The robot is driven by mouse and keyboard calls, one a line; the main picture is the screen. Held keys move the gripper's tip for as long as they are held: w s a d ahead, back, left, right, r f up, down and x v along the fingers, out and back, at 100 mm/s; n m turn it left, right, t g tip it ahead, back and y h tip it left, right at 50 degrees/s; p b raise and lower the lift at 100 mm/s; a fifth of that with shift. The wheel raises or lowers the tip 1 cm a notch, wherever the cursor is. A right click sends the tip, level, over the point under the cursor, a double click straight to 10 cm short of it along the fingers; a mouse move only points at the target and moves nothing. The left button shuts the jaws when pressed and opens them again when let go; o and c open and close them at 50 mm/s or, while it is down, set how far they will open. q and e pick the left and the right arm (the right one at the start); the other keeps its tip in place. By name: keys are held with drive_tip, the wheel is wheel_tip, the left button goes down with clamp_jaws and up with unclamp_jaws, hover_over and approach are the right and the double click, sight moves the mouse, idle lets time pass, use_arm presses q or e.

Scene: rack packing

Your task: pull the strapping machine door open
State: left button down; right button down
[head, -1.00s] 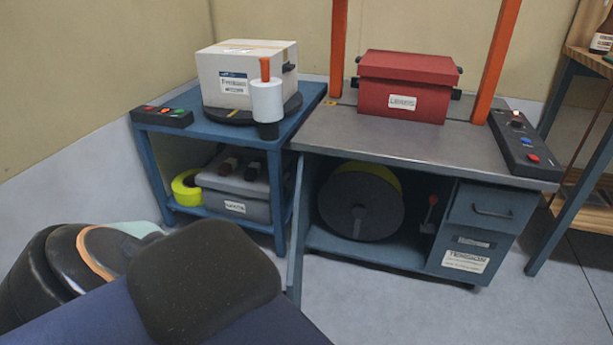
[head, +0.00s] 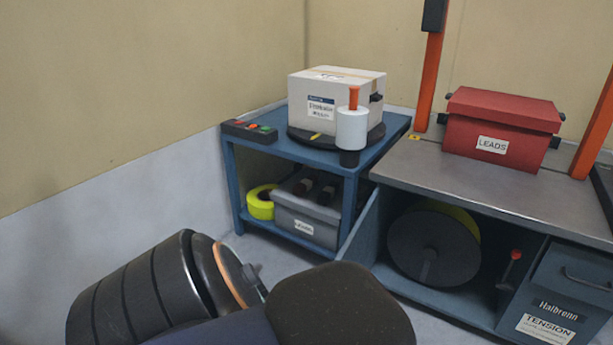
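The strapping machine is a grey-topped table (head: 410,185) with an orange arch (head: 433,80) and an open-fronted blue cabinet below. Inside the cabinet are a dark strap reel (head: 430,245) and a red-knobbed lever (head: 513,262). A thin blue panel, apparently the door (head: 362,228), stands at the cabinet's left side, angled out toward me and seen nearly edge-on; the cabinet front is uncovered. My dark arm crosses the lower left and middle, with its rounded links covering the floor in front of the door's lower end. Neither gripper can be made out.
A blue two-shelf table (head: 372,160) on the left holds a white carton (head: 330,100), a white film roll (head: 351,128) and a button box (head: 249,131). A grey bin (head: 305,215) and yellow tape (head: 261,203) sit below. A red box (head: 500,128) stands on the machine.

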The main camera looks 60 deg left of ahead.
use_arm(q)
drive_tip(key=shift+s+d+f, duration=0.1)
drive_tip(key=shift+s+d, duration=0.05)
drive_tip(key=shift+s, duration=0.05)
drive_tip(key=c, duration=1.7)
unclamp_jaws()
drive_tip(key=shift+w, duration=0.1)
